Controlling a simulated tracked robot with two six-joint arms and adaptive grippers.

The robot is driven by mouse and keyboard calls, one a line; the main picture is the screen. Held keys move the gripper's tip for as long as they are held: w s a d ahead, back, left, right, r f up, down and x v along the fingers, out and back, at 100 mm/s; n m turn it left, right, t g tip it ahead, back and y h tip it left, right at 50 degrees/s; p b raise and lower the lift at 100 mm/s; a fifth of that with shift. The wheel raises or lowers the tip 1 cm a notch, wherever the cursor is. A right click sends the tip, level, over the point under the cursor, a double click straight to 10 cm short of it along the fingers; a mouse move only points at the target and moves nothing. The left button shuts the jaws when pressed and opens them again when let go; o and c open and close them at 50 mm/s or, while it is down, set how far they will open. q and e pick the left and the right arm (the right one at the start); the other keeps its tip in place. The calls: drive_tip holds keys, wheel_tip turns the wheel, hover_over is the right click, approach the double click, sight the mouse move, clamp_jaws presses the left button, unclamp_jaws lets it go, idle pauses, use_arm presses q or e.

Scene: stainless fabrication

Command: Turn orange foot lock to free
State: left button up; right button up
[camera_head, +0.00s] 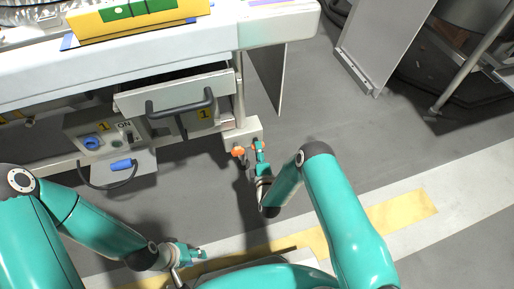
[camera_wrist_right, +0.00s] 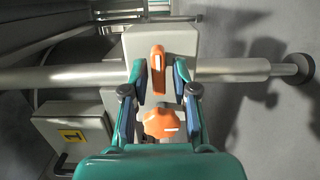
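An orange lever (camera_wrist_right: 157,72) with a white mark stands on a pale box-shaped housing (camera_wrist_right: 183,42) in the right wrist view. In the head view, orange (camera_head: 238,151) shows low by the bench leg, beside my right gripper (camera_head: 260,146). My right gripper, also in the right wrist view (camera_wrist_right: 159,72), is open, with a finger on each side of the orange lever and visible gaps. My left gripper (camera_head: 203,254) is low at the left, away from the lock; its opening is unclear.
The bench (camera_head: 265,30) has a partly open drawer (camera_head: 175,92) with a dark handle. A control box (camera_head: 90,138) and a blue plug (camera_head: 122,164) are at the left. A metal bar (camera_wrist_right: 70,76) crosses behind the housing.

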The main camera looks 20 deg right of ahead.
clamp_jaws()
